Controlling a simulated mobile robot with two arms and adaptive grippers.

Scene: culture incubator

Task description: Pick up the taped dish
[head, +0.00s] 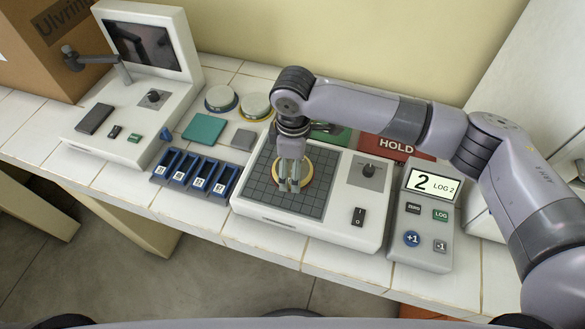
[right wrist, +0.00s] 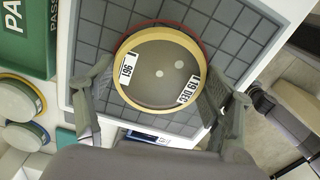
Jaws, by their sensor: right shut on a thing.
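The taped dish (head: 306,178) is round with a yellow band around its rim, over the dark gridded plate (head: 257,185) of a white device. In the right wrist view the dish (right wrist: 160,82) shows a grey-brown face with two pale spots and two white printed labels. A red edge shows past its far rim. My right gripper (head: 290,186) comes down from above and is shut on the dish, with its fingers (right wrist: 158,98) on opposite sides of the rim. I cannot tell whether the dish touches the plate. My left gripper is not in view.
Two other lidded dishes, one blue-banded (head: 221,99) and one yellow-banded (head: 256,105), stand behind left. A blue slotted rack (head: 195,172) is left of the device. A counter box (head: 424,222) reading 2 stands right. A red HOLD area (head: 398,148) lies behind.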

